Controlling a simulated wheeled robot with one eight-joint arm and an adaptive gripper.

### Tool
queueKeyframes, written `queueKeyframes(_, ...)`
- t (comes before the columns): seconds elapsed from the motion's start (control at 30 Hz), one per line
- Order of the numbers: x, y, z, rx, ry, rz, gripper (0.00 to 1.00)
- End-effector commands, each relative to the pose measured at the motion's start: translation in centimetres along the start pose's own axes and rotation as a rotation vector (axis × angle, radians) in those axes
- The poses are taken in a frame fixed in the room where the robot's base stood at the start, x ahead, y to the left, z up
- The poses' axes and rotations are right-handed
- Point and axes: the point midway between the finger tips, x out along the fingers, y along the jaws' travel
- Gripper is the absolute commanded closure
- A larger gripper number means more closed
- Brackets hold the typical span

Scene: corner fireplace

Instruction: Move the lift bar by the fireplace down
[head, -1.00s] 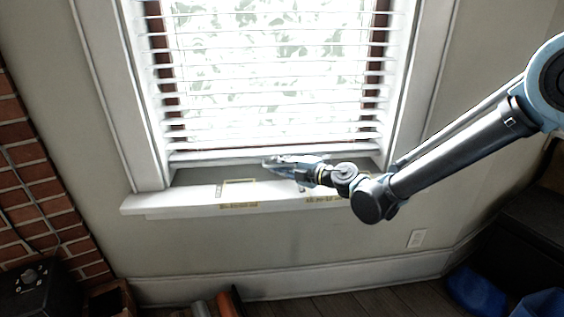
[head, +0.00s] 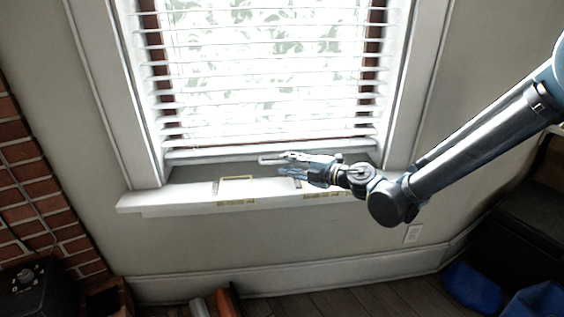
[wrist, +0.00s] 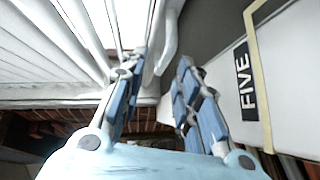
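The lift bar appears to be the white bottom rail (head: 205,157) of the window blind, just above the sill in the head view. My gripper (head: 269,166) is in front of the window, its fingers pointing left, spread apart and empty. Its upper finger lies close to the rail; I cannot tell whether they touch. In the wrist view my gripper (wrist: 160,70) has its two blue fingers apart. White slats (wrist: 50,45) fill the left side there, and the left finger overlaps them.
Brick (head: 30,185) stands at left. Dark and blue objects (head: 475,287) are at lower right. Wall beneath the sill is clear.

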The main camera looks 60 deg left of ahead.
Motion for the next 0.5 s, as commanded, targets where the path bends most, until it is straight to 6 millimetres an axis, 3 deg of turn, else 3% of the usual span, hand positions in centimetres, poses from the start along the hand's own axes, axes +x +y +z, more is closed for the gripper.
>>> queueKeyframes(0.23,-4.4,0.0,0.1,0.001,-0.001,0.000,0.70)
queueKeyframes(0.5,-6.3,0.0,0.1,0.002,-0.001,0.001,0.70)
